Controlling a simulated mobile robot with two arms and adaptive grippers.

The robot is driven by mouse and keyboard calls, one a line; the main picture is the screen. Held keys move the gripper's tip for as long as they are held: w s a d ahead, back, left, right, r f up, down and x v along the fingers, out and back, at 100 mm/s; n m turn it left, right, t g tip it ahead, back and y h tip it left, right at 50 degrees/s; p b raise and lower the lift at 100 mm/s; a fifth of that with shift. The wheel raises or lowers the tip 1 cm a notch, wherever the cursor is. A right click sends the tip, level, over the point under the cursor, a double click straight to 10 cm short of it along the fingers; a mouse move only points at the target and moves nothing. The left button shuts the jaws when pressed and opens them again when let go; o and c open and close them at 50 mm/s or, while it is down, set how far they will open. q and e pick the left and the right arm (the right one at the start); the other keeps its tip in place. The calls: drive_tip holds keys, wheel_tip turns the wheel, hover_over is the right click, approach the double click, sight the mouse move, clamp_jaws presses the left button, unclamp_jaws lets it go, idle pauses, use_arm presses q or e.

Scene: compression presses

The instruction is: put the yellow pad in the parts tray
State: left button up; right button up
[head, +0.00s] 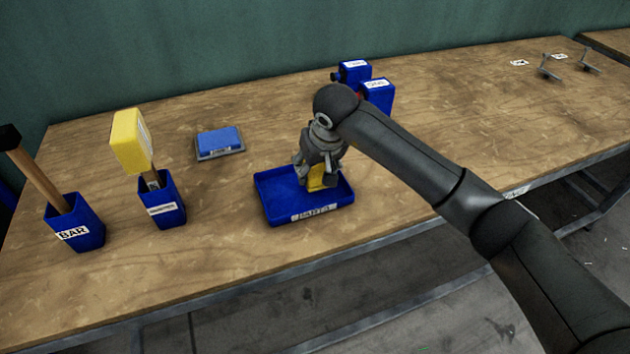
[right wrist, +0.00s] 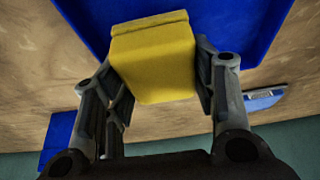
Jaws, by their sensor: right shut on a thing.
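The yellow pad (head: 317,178) is between the fingers of my right gripper (head: 318,172), over the right part of the blue parts tray (head: 275,212). In the right wrist view the pad (right wrist: 153,58) fills the space between the two fingers of the gripper (right wrist: 155,75), with the blue tray (right wrist: 245,25) behind it. The gripper is shut on the pad. I cannot tell whether the pad touches the tray floor. The gripper hides part of the pad and of the tray's right side. My left gripper is not in view.
Left of the tray stand a blue holder with a yellow-headed mallet (head: 130,141) and a blue BAR holder (head: 77,222) with a wooden-handled tool. A flat blue pad on a grey plate (head: 220,142) lies behind. Blue boxes (head: 376,95) stand behind my right arm. The right tabletop is largely clear.

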sight(315, 176)
wheel_tip(315, 176, down, 3)
drive_tip(key=shift+w+a+f+b, duration=0.1)
drive_tip(key=shift+w+b, duration=0.05)
drive_tip(key=shift+b, duration=0.7)
drive_tip(key=shift+f, duration=0.3)
drive_tip(key=shift+w, duration=0.1)
drive_tip(key=shift+r, duration=0.1)
drive_tip(key=o, duration=1.1)
drive_tip(key=shift+f, duration=0.2)
drive_tip(key=shift+c, duration=0.2)
drive_tip(key=shift+r, duration=0.1)
